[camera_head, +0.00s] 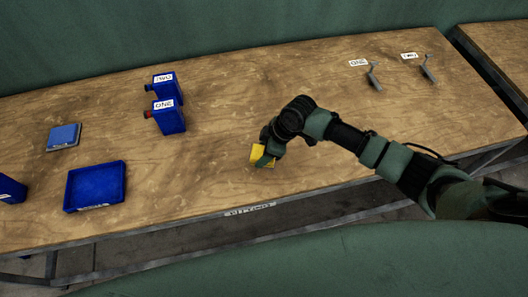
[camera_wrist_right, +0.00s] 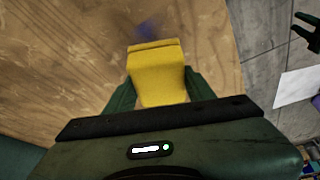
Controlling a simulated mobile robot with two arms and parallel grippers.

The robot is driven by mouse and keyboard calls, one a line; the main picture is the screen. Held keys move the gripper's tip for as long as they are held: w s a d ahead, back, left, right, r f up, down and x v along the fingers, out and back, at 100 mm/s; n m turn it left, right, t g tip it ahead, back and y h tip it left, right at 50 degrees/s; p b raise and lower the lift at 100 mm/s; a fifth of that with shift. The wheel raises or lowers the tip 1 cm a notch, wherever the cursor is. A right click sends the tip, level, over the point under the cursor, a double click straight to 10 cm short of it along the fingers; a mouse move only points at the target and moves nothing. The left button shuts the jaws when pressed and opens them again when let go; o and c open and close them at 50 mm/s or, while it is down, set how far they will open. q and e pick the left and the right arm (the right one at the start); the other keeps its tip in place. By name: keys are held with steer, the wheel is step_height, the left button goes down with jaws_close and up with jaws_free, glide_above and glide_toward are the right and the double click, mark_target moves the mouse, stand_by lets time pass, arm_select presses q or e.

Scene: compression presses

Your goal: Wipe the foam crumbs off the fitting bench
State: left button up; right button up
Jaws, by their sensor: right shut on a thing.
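The fitting bench (camera_head: 215,185) is a long brown wooden top with a label on its front edge. My right gripper (camera_head: 265,160) is shut on a yellow block (camera_head: 258,155), low over the bench near its front edge. The wrist view shows the yellow block (camera_wrist_right: 158,75) between both fingers. Whether it touches the wood is hard to tell. A faint bluish, blurred patch (camera_wrist_right: 150,27) shows on the wood just beyond the block. I cannot make out separate foam crumbs in either view. My left gripper is not in the head view.
Two blue containers (camera_head: 168,115) with labels stand back left. A blue tray (camera_head: 95,186) and a flat blue block (camera_head: 64,136) lie at left. Two grey lever-like tools (camera_head: 374,76) lie at the back right. A dark pronged shape (camera_wrist_right: 306,32) shows at the wrist view's edge. The bench middle is clear.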

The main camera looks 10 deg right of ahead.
steer(key=shift+w+a+r, duration=0.1)
steer(key=shift+a+r, duration=0.05)
steer(key=shift+r, duration=0.7)
steer(key=shift+s+r, duration=0.2)
steer(key=shift+r, duration=0.1)
steer(key=shift+w+f, duration=0.1)
